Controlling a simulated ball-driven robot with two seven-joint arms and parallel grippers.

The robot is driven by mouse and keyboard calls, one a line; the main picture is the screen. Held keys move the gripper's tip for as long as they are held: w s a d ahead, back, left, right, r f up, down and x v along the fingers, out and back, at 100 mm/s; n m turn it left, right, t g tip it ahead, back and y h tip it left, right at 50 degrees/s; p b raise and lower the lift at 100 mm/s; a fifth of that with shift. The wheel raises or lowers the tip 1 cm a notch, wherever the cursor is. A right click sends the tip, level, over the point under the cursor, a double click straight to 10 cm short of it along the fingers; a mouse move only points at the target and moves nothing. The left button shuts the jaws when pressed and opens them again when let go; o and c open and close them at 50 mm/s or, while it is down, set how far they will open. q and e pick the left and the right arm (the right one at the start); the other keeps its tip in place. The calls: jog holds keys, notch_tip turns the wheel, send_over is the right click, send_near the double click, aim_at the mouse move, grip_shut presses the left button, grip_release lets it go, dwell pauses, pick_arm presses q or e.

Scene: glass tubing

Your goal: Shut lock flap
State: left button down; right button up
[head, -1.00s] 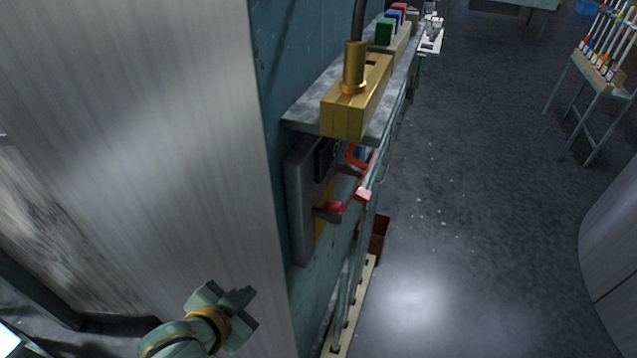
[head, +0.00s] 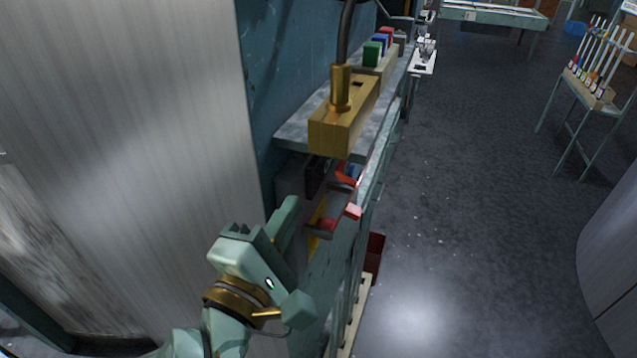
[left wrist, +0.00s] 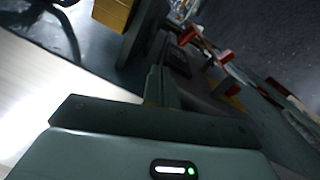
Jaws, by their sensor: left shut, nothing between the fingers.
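Under the wall shelf there is a dark grey housing (head: 290,178) with a black part (head: 316,178), a yellow strip (head: 314,240) and red-ended pieces (head: 353,211). I cannot make out for certain which part is the lock flap. My left gripper (head: 288,212) is shut and empty. In the head view its fingers overlap the lower left of the housing; contact cannot be told. In the left wrist view the closed fingers (left wrist: 155,84) point towards the red pieces (left wrist: 190,35) and a yellow part (left wrist: 236,103). My right gripper is not in view.
A brass block (head: 340,130) with a hose sits on the shelf (head: 295,138) above the housing. Coloured blocks (head: 372,53) stand further back on it. A large brushed metal surface (head: 130,150) fills the left.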

pick_arm(q)
jog(key=shift+g+y, duration=0.3)
jog(key=shift+g, duration=0.3)
jog(key=w+d, duration=0.1)
jog(key=w, duration=0.1)
jog(key=w+d+f, duration=0.1)
jog(key=w, duration=0.2)
jog(key=w+d+f+p, duration=0.1)
jog(key=w, duration=0.2)
jog(key=shift+w+d, duration=0.25)
jog(key=shift+w+d+f, duration=0.1)
jog(key=shift+w, duration=0.25)
jog(key=shift+d, duration=0.1)
